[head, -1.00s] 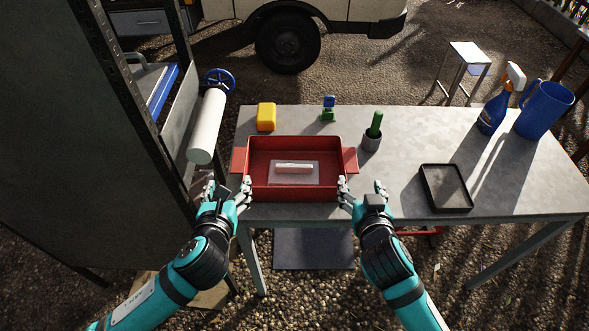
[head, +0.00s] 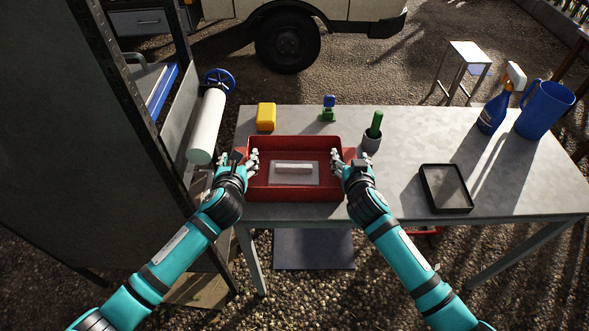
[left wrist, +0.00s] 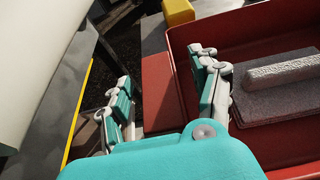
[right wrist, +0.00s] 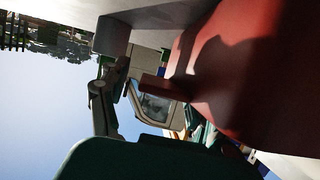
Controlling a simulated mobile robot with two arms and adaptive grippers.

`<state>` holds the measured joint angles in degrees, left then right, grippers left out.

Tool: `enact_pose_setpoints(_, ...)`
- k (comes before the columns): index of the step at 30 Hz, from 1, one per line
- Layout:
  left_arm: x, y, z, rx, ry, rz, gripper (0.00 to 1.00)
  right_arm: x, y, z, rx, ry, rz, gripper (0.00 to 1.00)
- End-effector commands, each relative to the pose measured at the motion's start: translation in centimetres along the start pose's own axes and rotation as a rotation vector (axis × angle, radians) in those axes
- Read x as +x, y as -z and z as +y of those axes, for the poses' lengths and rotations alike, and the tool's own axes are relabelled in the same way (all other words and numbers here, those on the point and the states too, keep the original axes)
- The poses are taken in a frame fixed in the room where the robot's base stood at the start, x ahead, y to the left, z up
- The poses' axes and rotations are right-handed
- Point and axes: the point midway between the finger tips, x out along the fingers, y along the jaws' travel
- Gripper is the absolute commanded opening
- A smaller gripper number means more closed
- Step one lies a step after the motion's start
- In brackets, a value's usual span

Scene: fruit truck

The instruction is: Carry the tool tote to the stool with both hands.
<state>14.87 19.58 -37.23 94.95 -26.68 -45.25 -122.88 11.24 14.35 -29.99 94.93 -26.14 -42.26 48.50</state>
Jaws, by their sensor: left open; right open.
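The tool tote (head: 295,193) is a red open box with flat side handles, standing on the grey table. A grey pad with a pale bar lies in it. My left gripper (head: 238,159) is open at the tote's left side. In the left wrist view its fingers (left wrist: 165,95) stand on either side of the left handle (left wrist: 157,88), one inside the tote. My right gripper (head: 350,158) is open at the right side, largely covering that handle. In the right wrist view the handle (right wrist: 155,83) shows between its fingers. The stool (head: 470,50) stands behind the table, back right.
The table (head: 410,135) also holds a yellow block (head: 266,117), a small green-and-blue item (head: 328,110), a cup with a green piece (head: 372,138), a black tray (head: 446,188), a spray bottle (head: 492,112) and a blue jug (head: 545,108). A white roll (head: 207,125) hangs at left.

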Motion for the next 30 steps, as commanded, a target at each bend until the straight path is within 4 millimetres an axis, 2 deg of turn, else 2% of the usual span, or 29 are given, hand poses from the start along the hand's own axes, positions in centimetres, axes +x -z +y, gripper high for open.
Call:
enact_pose_setpoints(5, -0.01, 0.00, 0.00, 0.000, 0.000, 0.000, 0.63, -0.01, -0.02, -0.02, 0.000, 0.000, 0.000, 0.63)
enact_pose_setpoints(6, -0.01, 0.01, 0.01, 0.000, 0.000, 0.000, 0.61, -0.02, -0.02, -0.01, 0.000, 0.000, 0.000, 0.61)
enact_pose_setpoints(20, -0.03, 0.03, 0.02, 0.000, 0.000, 0.000, 0.01, -0.03, -0.03, 0.00, 0.000, 0.000, 0.000, 0.01)
enact_pose_setpoints(30, -0.05, -0.19, -0.01, 0.000, 0.001, -0.004, 0.00, -0.06, 0.20, -0.02, 0.000, 0.001, 0.004, 0.00)
